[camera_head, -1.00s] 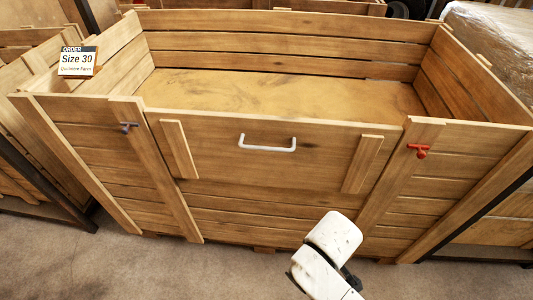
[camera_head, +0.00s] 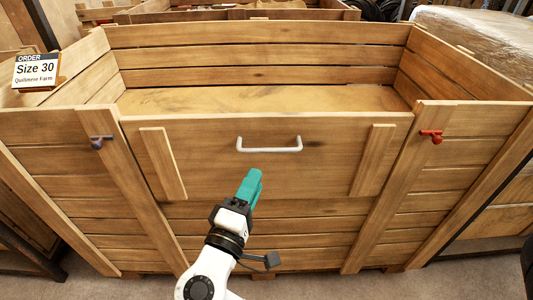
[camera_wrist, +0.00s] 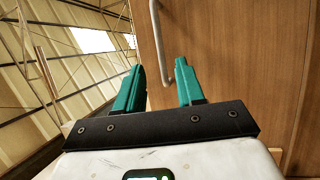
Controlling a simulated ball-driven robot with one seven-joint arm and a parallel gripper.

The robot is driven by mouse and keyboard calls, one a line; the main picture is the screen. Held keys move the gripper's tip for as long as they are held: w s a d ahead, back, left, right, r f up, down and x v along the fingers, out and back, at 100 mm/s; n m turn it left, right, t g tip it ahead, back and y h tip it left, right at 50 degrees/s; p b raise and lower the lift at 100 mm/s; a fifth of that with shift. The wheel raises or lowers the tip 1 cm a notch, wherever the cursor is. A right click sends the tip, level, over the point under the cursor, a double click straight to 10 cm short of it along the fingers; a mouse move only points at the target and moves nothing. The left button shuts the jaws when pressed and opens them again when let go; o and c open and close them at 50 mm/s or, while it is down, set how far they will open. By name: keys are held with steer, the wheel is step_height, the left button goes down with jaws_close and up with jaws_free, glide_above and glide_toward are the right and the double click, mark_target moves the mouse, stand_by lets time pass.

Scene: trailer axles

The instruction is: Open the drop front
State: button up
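The drop front (camera_head: 225,165) is the upright wooden panel in the middle of the crate's near side, flush with the boards around it. Its pale bar handle (camera_head: 270,149) sits near the top edge; it also shows in the wrist view (camera_wrist: 161,45). A grey latch (camera_head: 98,141) is on the post left of the panel, and a red latch (camera_head: 435,136) on the post right of it. My gripper (camera_head: 254,178) is below the handle, in front of the panel. In the wrist view its teal fingers (camera_wrist: 160,66) are apart and empty, with the handle beyond their tips.
The wooden crate (camera_head: 250,37) is open on top, with a tan surface inside. Wrapped goods (camera_head: 480,40) stand behind on the right. Bare floor (camera_head: 485,252) shows at lower right.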

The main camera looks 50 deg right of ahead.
mark_target(271, 150)
steer(key=p+x, duration=0.1)
steer(key=x, duration=0.9)
steer(key=shift+d, duration=0.3)
steer(key=shift+c, duration=0.2)
jaws_close()
